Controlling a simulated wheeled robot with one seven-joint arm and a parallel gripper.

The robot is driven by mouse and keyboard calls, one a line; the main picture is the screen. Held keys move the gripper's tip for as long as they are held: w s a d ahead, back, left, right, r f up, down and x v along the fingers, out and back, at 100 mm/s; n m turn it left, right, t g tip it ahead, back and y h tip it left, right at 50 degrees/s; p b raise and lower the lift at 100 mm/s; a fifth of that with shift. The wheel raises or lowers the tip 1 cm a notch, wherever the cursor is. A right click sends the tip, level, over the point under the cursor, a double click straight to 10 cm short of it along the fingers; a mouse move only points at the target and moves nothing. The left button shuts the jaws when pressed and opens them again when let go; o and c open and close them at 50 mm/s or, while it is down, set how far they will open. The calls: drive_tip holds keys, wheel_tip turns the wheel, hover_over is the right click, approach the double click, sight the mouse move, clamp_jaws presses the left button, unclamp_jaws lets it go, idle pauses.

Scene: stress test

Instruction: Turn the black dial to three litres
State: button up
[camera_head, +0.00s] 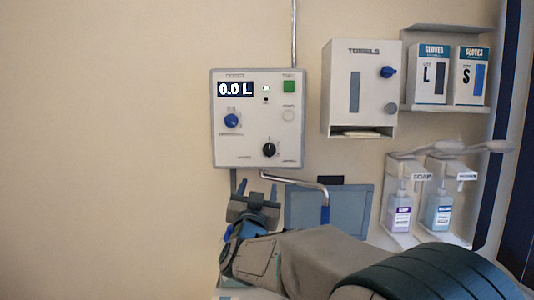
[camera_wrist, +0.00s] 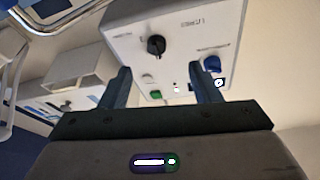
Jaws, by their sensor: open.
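The black dial (camera_head: 269,149) sits at the lower right of a white wall-mounted dispenser box (camera_head: 222,152). The box's display (camera_head: 235,89) reads 0.0 L. In the wrist view, the picture is turned over, and the black dial (camera_wrist: 156,46) shows above and between my fingers. My gripper (camera_head: 257,192) is below the box in the head view, open and apart from the dial. Its two fingers also show spread in the wrist view (camera_wrist: 164,85), with nothing between them. The printed marks around the dial are too small to read.
A blue knob (camera_head: 231,121) and a green button (camera_head: 289,86) are on the same box. A bent metal spout (camera_head: 300,180) runs beneath it, close to my gripper. A towel dispenser (camera_head: 335,110), glove boxes (camera_head: 432,73) and soap bottles (camera_head: 398,214) are at right. The left wall is bare.

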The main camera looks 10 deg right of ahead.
sight(269, 153)
drive_tip(key=shift+m+h, duration=0.5)
drive_tip(key=shift+h, duration=0.3)
drive_tip(key=p+x, duration=0.1)
drive_tip(key=x, duration=0.3)
drive_tip(key=r+p+x, duration=0.1)
drive_tip(key=p+x, duration=0.1)
drive_tip(key=x, duration=0.3)
drive_tip(key=p+x, duration=0.2)
drive_tip(key=x, duration=0.3)
drive_tip(key=shift+s+d+r, duration=0.1)
drive_tip(key=shift+s+r, duration=0.1)
drive_tip(key=c, duration=1)
